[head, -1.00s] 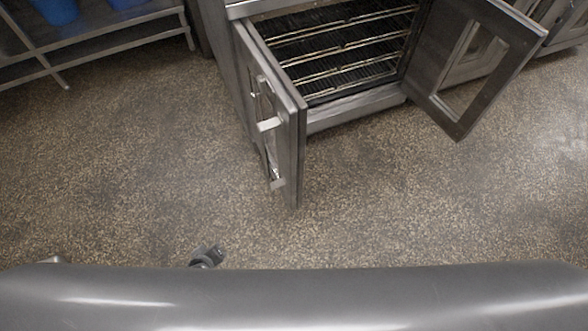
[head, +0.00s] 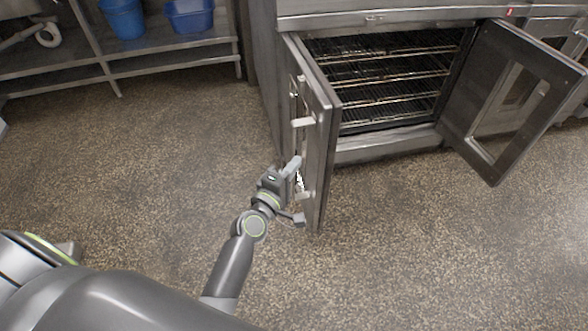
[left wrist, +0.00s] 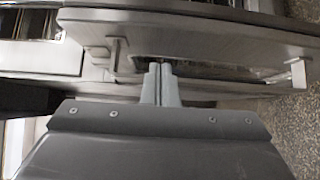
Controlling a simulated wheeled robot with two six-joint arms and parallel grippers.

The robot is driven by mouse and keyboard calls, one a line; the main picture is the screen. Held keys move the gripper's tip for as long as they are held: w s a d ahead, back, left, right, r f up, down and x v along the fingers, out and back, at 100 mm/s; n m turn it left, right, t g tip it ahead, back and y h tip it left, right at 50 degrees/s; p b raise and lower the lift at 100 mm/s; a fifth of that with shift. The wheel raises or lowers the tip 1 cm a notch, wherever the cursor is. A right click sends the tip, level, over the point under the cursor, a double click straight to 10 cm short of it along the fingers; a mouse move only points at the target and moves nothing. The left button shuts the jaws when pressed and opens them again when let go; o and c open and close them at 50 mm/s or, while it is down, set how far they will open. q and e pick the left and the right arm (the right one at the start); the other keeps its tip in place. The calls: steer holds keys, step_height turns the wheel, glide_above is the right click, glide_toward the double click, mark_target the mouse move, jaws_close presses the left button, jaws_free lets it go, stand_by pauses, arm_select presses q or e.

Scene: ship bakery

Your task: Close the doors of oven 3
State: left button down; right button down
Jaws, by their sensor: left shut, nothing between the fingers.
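The oven (head: 390,143) stands open at the upper right of the head view. Its left door (head: 328,160) is swung out toward me, seen nearly edge-on. Its right door (head: 500,105), with a window, is also swung wide open. My left gripper (head: 295,166) is shut and empty at the outer side of the left door, by its handle brackets. In the left wrist view the closed fingers (left wrist: 161,70) point at the door face (left wrist: 215,45), between two handle brackets. I cannot tell whether they touch it. My right gripper is not in view.
Wire racks (head: 385,75) fill the oven cavity. A metal shelf (head: 150,65) with blue tubs (head: 122,18) stands at the upper left. Another steel unit adjoins the oven at the far right. The speckled floor (head: 420,250) before the oven is clear.

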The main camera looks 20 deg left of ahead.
mark_target(314, 139)
arm_select(q)
steer(key=w, duration=0.4)
steer(key=w+d, duration=0.1)
steer(key=w, duration=0.1)
steer(key=shift+w+p, duration=0.3)
steer(key=shift+w, duration=0.1)
